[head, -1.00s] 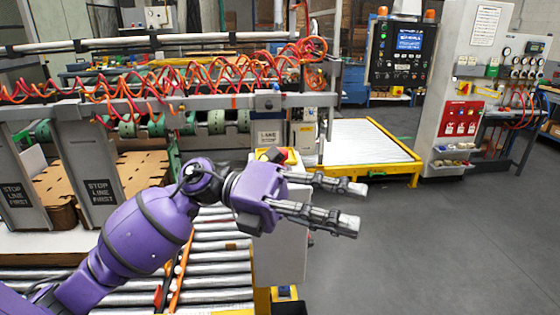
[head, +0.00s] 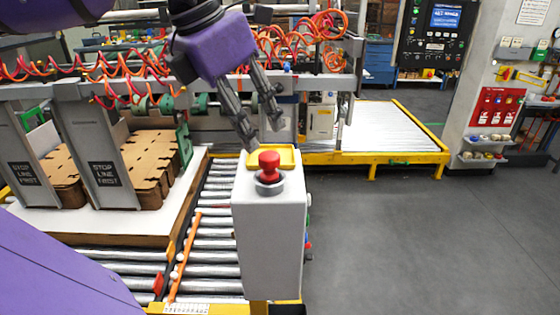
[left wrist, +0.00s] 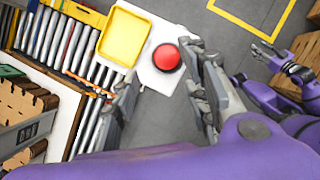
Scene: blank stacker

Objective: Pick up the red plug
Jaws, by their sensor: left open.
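The red plug (head: 269,164) stands upright in a grey round base on top of a white pedestal (head: 268,235). From above it shows as a red disc in the left wrist view (left wrist: 167,57). My left gripper (head: 262,133) is open and empty, its fingers pointing down. In the head view its fingertips are just above and behind the plug.
A yellow tray (head: 285,158) lies behind the plug on the pedestal. A roller conveyor (head: 215,225) and cardboard stacks (head: 150,160) are to the left. Orange coiled hoses (head: 285,45) hang behind my left gripper. Open grey floor (head: 420,240) lies to the right.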

